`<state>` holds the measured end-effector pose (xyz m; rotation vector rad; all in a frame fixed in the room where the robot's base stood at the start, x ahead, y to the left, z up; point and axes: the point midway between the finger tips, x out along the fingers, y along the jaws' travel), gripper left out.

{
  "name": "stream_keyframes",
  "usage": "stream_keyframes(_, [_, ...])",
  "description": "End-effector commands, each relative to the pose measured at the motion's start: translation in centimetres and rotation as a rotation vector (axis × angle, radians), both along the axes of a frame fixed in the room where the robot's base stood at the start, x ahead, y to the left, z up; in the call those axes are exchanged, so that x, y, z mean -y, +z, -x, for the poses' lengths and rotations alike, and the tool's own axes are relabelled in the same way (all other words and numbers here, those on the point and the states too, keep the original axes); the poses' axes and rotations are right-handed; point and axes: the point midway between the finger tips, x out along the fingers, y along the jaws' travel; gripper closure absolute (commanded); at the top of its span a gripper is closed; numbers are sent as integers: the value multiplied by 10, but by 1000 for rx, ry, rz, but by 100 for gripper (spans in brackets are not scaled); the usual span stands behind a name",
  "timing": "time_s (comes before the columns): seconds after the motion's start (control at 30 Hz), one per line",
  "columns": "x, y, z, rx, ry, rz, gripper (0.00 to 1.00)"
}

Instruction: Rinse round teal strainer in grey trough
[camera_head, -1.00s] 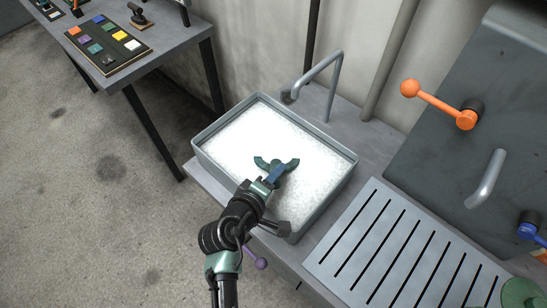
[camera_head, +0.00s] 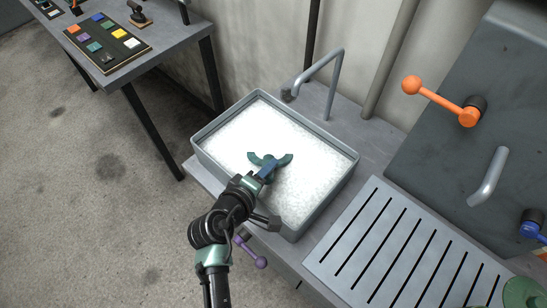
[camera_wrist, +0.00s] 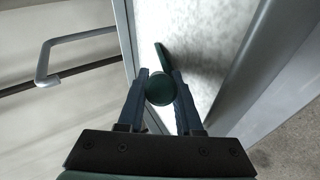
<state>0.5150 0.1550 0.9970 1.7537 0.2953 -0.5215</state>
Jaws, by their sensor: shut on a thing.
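The grey trough (camera_head: 217,165) stands on the counter, filled with white foamy water. My gripper (camera_head: 269,170) reaches into it from the front edge. It is shut on the teal strainer (camera_head: 284,159), whose curved teal parts show on both sides of the fingers at the foam surface. Its lower part is hidden, so I cannot tell how deep it sits. In the wrist view, a round dark teal end (camera_wrist: 160,91) is between the two blue-grey fingers, with a teal piece beyond it against the white foam.
A grey tap (camera_head: 325,75) arches behind the trough. A slotted drainboard (camera_head: 395,245) lies to the right, with a round green thing (camera_head: 520,292) at its corner. An orange lever (camera_head: 440,100) is on the dark panel. A purple-knobbed lever (camera_head: 261,262) is below the trough's front edge.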

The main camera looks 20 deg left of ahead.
Motion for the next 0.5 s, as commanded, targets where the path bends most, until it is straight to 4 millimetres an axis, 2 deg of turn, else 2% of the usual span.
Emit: stream_keyframes(0.5, [5,1,0,-1,-2,1,100])
